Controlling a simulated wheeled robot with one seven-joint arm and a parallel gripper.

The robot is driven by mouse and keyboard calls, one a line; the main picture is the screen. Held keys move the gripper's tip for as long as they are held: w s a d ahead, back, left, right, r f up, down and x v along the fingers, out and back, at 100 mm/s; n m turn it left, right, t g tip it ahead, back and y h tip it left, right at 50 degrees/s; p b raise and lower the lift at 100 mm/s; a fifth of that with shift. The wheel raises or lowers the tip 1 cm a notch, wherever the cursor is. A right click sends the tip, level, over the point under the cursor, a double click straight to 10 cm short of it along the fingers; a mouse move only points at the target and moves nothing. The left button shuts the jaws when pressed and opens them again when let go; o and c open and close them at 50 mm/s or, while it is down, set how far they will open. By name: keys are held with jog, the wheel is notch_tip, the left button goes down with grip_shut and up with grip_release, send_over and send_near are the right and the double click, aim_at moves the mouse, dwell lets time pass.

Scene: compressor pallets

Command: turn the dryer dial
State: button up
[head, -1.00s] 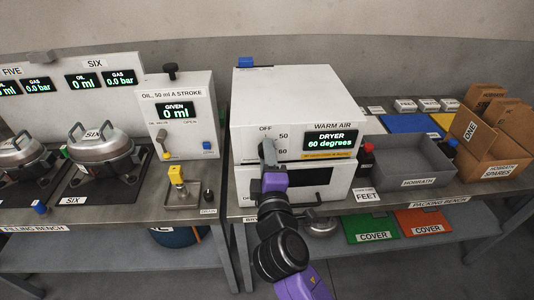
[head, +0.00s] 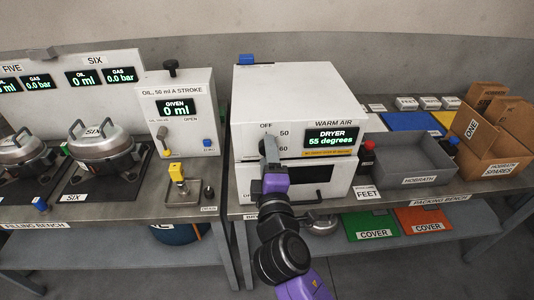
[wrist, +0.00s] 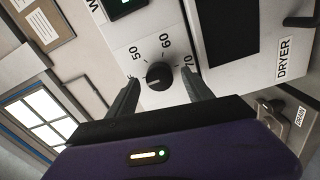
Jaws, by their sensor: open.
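The dryer (head: 285,105) is a white box on the bench with a display (head: 331,139) reading 55 degrees. Its dial (wrist: 159,75) is a dark round knob with marks 50, 60 and 70 around it in the wrist view. In the head view my gripper hides the dial. My gripper (wrist: 166,84) is open, one finger on each side of the dial. I see gaps between the knob and both fingers. In the head view my gripper (head: 268,150) is at the dryer's front panel.
A dark handle (head: 303,201) sticks out on the dryer's lower front. An oil unit (head: 183,110) and a small yellow-topped fitting (head: 177,173) stand to the left.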

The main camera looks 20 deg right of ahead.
jog(key=b+v, duration=0.1)
jog(key=v, duration=0.5)
jog(key=shift+s+a, duration=0.15)
jog(key=shift+s, duration=0.25)
